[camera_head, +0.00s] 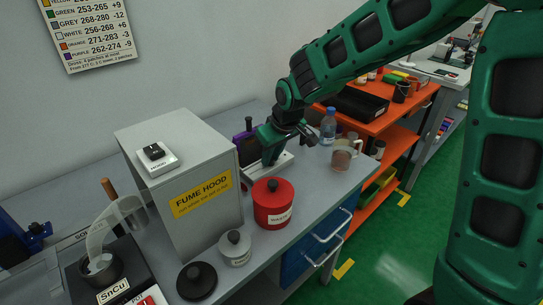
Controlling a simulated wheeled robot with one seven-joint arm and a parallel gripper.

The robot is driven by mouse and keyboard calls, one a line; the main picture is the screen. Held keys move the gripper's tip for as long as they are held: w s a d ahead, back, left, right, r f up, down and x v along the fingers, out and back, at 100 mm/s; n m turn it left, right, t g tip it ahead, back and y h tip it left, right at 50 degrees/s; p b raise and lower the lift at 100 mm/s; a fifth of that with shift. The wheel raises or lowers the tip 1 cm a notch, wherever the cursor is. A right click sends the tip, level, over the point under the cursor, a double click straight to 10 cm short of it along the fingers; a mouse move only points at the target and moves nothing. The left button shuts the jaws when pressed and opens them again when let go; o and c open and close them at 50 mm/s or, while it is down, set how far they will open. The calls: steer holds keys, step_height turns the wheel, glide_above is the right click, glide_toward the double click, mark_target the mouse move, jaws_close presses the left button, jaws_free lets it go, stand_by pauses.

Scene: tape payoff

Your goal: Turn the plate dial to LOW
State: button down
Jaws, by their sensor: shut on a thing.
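A pale low plate unit (285,162) lies on the grey bench behind the fume hood box. My gripper (268,160) reaches down to it from the upper right, with its dark green jaws at the plate's top. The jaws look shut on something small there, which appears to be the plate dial. The dial itself is hidden by the jaws, and its setting and any LOW mark cannot be read.
The grey fume hood (205,200) stands left of my gripper. A red lidded pot (273,203) stands in front of it, and a purple-and-black object (246,146) stands close on its left. A cup (342,157) and a blue bottle (328,127) are to the right.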

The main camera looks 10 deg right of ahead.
steer(key=m+h, duration=0.1)
steer(key=m, duration=0.3)
steer(key=shift+w+a+r+m+h, duration=0.1)
steer(key=shift+w+a+m+h, duration=0.05)
steer(key=shift+m+h, duration=0.2)
steer(key=m+h, duration=0.1)
steer(key=m, duration=0.1)
steer(key=m+h, duration=0.1)
steer(key=m, duration=0.2)
steer(key=shift+w+a+m, duration=0.1)
steer(key=shift+m, duration=0.15)
steer(key=c, duration=1.9)
jaws_free()
steer(key=shift+o, duration=0.2)
steer(key=shift+a, duration=0.1)
steer(key=v, duration=1)
steer(key=shift+r, duration=0.35)
steer(key=shift+a, duration=0.1)
